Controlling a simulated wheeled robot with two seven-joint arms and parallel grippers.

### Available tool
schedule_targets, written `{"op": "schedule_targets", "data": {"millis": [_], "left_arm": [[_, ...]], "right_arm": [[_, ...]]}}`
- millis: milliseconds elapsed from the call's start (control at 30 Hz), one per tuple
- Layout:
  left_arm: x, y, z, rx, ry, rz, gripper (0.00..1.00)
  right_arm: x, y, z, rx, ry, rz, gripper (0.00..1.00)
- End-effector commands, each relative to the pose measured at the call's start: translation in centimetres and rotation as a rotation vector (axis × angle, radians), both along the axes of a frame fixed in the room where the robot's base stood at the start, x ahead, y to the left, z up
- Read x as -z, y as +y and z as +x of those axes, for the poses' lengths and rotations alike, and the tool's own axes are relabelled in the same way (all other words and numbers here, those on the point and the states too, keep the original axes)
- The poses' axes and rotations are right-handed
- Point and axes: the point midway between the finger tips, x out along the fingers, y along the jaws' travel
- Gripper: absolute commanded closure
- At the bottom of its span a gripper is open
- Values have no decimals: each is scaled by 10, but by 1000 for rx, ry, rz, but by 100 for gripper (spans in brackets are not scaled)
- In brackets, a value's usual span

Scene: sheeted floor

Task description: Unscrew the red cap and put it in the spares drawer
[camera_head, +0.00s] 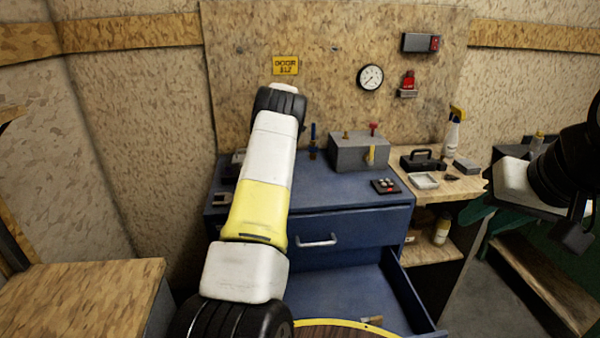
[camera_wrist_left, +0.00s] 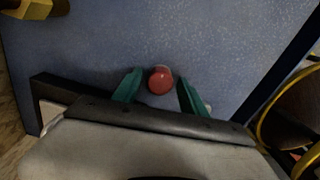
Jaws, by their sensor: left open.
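The red cap (camera_wrist_left: 161,80) shows in the left wrist view between the two green fingers of my open left gripper (camera_wrist_left: 158,88). Gaps show on both sides of it. It is over a blue surface that looks like the floor of the open drawer (camera_head: 340,290); I cannot tell whether it rests there. In the head view my left arm hides the left gripper, the cap and the drawer's left part. My right gripper (camera_head: 474,215) is at the right, away from the drawer, its green fingers partly hidden; its opening is unclear.
The blue cabinet top (camera_head: 330,188) carries a grey box (camera_head: 360,152) with fittings and a dark button pad (camera_head: 385,186). A wooden shelf unit (camera_head: 455,187) with a spray bottle (camera_head: 452,130) and toolbox (camera_head: 422,161) stands right. A small tan item (camera_head: 372,320) lies in the drawer.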

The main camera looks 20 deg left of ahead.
Motion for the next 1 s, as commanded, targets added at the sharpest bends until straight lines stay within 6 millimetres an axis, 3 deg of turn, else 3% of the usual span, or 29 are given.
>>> {"op": "schedule_targets", "data": {"millis": [133, 233, 1000], "left_arm": [[0, 0, 0, 31, -1, -1, 50], [0, 0, 0, 155, -1, -1, 50], [0, 0, 0, 1484, -1, -1, 50]], "right_arm": [[0, 0, 0, 0, 0, 0, 66], [0, 0, 0, 0, 0, 0, 66], [0, 0, 0, 0, 0, 0, 66]]}}
